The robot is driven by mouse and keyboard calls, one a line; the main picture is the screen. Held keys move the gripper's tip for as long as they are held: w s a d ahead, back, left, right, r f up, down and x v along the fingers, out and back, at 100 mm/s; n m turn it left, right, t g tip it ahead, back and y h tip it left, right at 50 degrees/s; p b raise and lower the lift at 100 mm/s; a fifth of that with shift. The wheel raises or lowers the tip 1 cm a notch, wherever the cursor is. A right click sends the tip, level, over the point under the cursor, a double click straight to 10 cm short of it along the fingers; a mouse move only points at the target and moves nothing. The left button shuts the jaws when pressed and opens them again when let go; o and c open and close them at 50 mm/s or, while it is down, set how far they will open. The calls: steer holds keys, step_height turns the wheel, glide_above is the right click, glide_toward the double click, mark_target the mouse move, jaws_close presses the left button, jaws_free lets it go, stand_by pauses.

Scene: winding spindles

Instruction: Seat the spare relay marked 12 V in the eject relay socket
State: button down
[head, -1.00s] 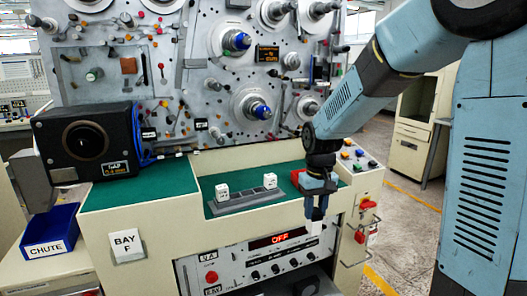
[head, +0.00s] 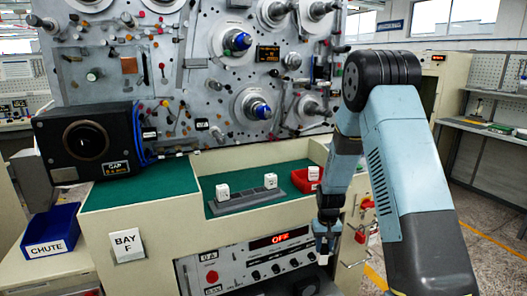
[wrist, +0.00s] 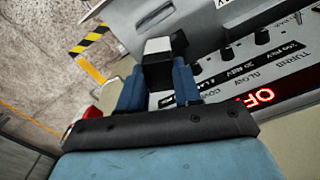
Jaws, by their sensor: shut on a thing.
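My gripper (head: 326,236) hangs in front of the console's front panel, below and right of the green deck. Socket labels are too small to read. Another white relay (head: 313,173) sits in the red tray (head: 301,182).
The control panel (head: 265,262) with a red OFF display is close behind my gripper. Red knobs (head: 361,237) stick out to its right. A black gap unit (head: 85,145) and blue chute bin (head: 48,232) stand left. The green deck's left part is clear.

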mark_target(327, 252)
steer(key=f, duration=0.1)
steer(key=d+f, duration=0.1)
steer(key=f, duration=0.2)
steer(key=shift+w+d+f, duration=0.1)
steer(key=shift+w+d, duration=0.2)
steer(key=shift+d, duration=0.15)
